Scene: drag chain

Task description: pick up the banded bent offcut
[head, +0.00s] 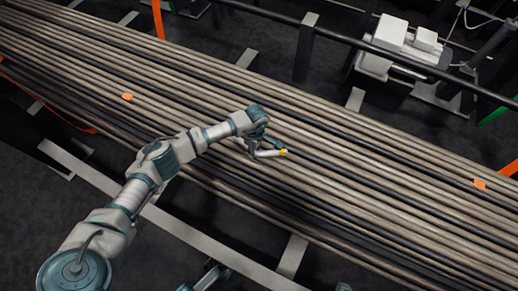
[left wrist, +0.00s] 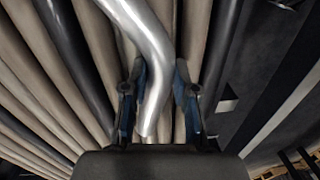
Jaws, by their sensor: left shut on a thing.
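The banded bent offcut (head: 267,154) is a short silver tube with a bend and a yellow end in the head view. It lies at the tip of my left arm, over the long row of bars. My left gripper (head: 252,145) is shut on it. In the left wrist view the bent silver tube (left wrist: 154,50) runs between the two fingers of the left gripper (left wrist: 157,100), which sit on either side of it. The yellow band does not show in that view. Whether the tube still touches the bars below is unclear.
Long beige and black bars (head: 390,175) run diagonally across the scene, with small orange tags (head: 479,183) on them. Pale crossbars (head: 292,255) show in front. A black rail (head: 345,40) and white boxes (head: 390,33) stand at the back. Dark floor lies at front left.

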